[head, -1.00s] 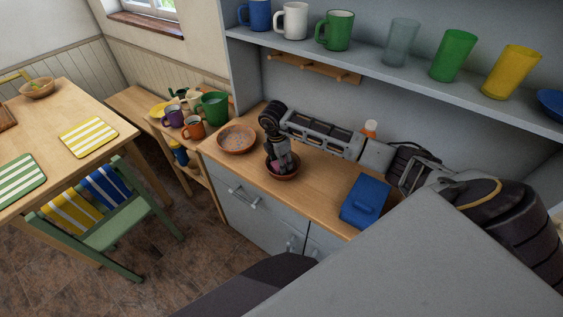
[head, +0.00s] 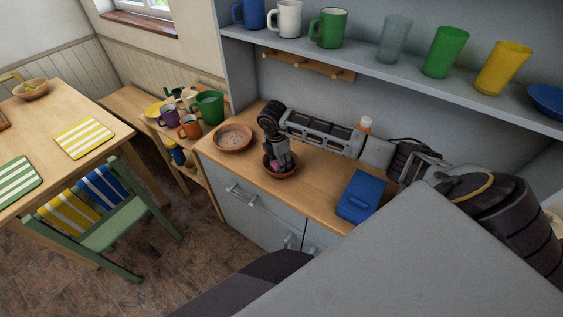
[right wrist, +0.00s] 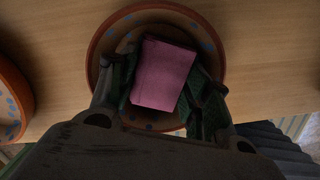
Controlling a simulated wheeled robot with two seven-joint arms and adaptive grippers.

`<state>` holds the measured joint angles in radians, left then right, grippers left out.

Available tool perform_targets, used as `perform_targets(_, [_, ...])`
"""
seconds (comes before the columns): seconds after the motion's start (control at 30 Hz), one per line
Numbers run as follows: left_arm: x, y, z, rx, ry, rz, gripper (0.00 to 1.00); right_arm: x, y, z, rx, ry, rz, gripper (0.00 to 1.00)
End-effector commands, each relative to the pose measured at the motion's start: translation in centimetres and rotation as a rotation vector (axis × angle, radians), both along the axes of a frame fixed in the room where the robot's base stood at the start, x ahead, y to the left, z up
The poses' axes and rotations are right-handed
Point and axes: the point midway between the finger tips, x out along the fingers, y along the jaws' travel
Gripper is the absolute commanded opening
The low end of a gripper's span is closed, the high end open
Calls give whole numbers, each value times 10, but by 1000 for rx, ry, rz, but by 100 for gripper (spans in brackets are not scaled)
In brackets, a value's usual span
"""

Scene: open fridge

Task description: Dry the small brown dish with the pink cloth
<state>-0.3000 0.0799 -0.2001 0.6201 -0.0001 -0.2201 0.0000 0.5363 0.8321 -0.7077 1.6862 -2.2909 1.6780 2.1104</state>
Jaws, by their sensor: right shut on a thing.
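The small brown dish (head: 282,176) sits on the wooden counter, near its front edge. My right gripper (head: 281,163) points down into it. In the right wrist view the dish (right wrist: 97,47) shows a brown rim and blue spots inside. The pink cloth (right wrist: 163,75) is between the fingers of my right gripper (right wrist: 166,88), over the dish's inside; the gripper is shut on it. I cannot tell whether the cloth touches the dish's bottom. In the head view the cloth is mostly hidden by the gripper. My left gripper is not in view.
A larger spotted brown bowl (head: 233,138) stands just left of the dish on the counter (head: 318,170). A blue box-like object (head: 361,196) lies to the right. A shelf (head: 350,57) with mugs and glasses hangs above.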

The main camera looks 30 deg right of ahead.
Motion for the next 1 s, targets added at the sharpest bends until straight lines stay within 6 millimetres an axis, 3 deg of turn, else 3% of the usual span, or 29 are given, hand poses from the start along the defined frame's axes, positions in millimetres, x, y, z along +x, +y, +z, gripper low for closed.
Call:
perform_targets(0.57, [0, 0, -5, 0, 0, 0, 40, 11, 4, 1, 1, -2, 1, 29])
perform_targets(1.0, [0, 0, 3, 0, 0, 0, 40, -5, -2, 2, 0, 0, 0, 29])
